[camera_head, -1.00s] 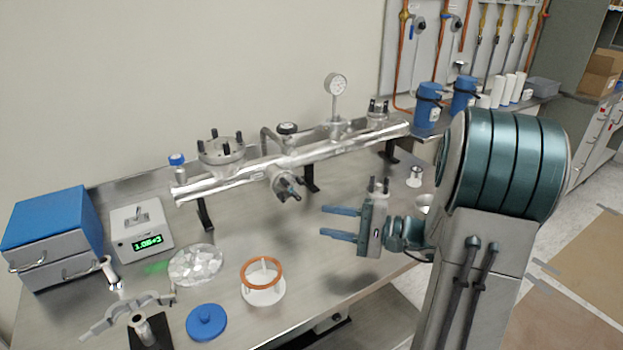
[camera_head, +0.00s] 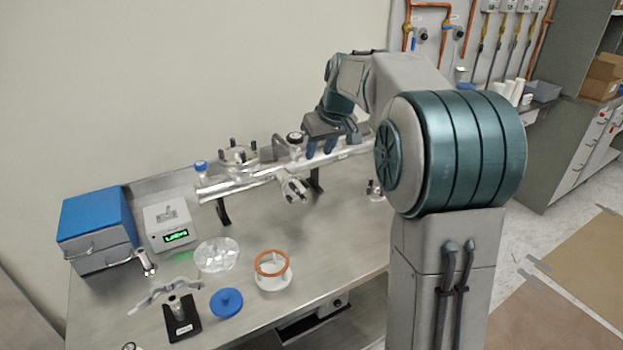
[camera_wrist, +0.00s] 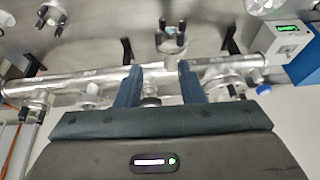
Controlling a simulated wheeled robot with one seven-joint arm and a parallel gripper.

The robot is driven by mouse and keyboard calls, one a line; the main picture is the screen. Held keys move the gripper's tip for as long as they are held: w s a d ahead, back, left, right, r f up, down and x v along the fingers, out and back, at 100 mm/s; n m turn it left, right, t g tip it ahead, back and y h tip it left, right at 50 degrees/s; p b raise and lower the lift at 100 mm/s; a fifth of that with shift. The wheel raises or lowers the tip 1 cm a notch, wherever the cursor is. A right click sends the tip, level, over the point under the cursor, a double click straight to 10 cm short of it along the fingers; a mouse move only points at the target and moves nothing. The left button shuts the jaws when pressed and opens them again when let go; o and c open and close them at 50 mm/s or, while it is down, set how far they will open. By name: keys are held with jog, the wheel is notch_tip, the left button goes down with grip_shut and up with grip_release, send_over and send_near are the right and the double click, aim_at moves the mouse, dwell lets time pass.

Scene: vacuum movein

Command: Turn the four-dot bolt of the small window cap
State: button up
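Several small bolted caps are in view: one on the tube's end at left in the wrist view (camera_wrist: 36,102), one at the tube's front (camera_wrist: 171,38), and one on the table (camera_wrist: 50,15). I cannot tell which is the small window cap. Dot marks on bolts are too small to read. My arm hides the tube's right end in the head view.
A large bolted flange (camera_head: 238,156) and a blue-topped valve (camera_head: 200,168) stand on the tube's left part. A scale (camera_head: 168,228), a blue box (camera_head: 97,218), an orange-ringed cup (camera_head: 272,275) and a blue lid (camera_head: 226,302) stand on the table.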

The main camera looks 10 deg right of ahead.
aim_at(308, 185)
jog(key=x, duration=1.3)
jog(key=shift+w+d+f, duration=0.1)
jog(key=shift+d+f, duration=0.05)
jog(key=shift+f, duration=0.05)
grip_shut()
